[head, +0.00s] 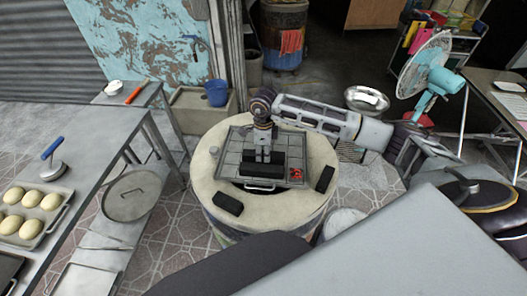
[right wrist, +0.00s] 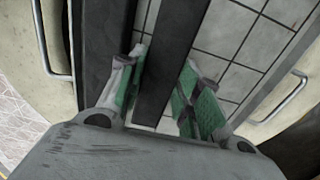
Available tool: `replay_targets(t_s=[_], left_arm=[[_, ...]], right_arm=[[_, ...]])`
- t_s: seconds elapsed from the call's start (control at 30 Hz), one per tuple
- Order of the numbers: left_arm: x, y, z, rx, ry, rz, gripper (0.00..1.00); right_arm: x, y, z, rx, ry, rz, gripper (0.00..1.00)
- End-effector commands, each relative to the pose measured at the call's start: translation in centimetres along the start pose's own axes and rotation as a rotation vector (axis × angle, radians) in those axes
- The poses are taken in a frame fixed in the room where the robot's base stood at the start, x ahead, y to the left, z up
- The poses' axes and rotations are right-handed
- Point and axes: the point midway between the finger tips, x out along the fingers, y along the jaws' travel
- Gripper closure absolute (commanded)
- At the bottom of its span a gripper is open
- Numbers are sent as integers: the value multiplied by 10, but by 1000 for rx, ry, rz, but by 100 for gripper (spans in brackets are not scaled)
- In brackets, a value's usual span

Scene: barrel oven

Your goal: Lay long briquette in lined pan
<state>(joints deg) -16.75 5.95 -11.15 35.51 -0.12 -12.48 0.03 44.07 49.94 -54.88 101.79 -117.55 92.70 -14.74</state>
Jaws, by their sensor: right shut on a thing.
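The lined pan (head: 225,161), a square dark tray with a grid of lines and a front wire handle, lies on top of the round barrel oven (head: 205,180). My right gripper (head: 264,157) reaches down over the pan's middle. It is shut on a long black briquette (right wrist: 168,65), with green finger pads on either side. A second long black briquette (head: 258,172) lies in front of it, by the pan's front edge, and shows at left in the right wrist view (right wrist: 100,50). I cannot tell whether the held one touches the pan. My left gripper is not in view.
Shorter black briquettes lie on the oven rim at front left (head: 228,204) and right (head: 325,178). A small red item (head: 296,174) is at the pan's right front corner. A metal table (head: 70,140) with buns stands left; a fan (head: 430,75) stands right.

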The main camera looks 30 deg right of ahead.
Motion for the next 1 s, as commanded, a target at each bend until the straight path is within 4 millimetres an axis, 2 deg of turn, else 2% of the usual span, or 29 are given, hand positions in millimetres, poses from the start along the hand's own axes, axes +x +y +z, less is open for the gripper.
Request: replay_targets(t_s=[0.47, 0.5, 0.57, 1.0], left_arm=[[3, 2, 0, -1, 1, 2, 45], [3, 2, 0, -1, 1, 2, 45], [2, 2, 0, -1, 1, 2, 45], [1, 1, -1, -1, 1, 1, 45]], right_arm=[[3, 0, 0, 1, -1, -1, 82], [4, 0, 0, 1, -1, -1, 64], [3, 0, 0, 1, -1, -1, 57], [1, 0, 0, 1, -1, -1, 57]])
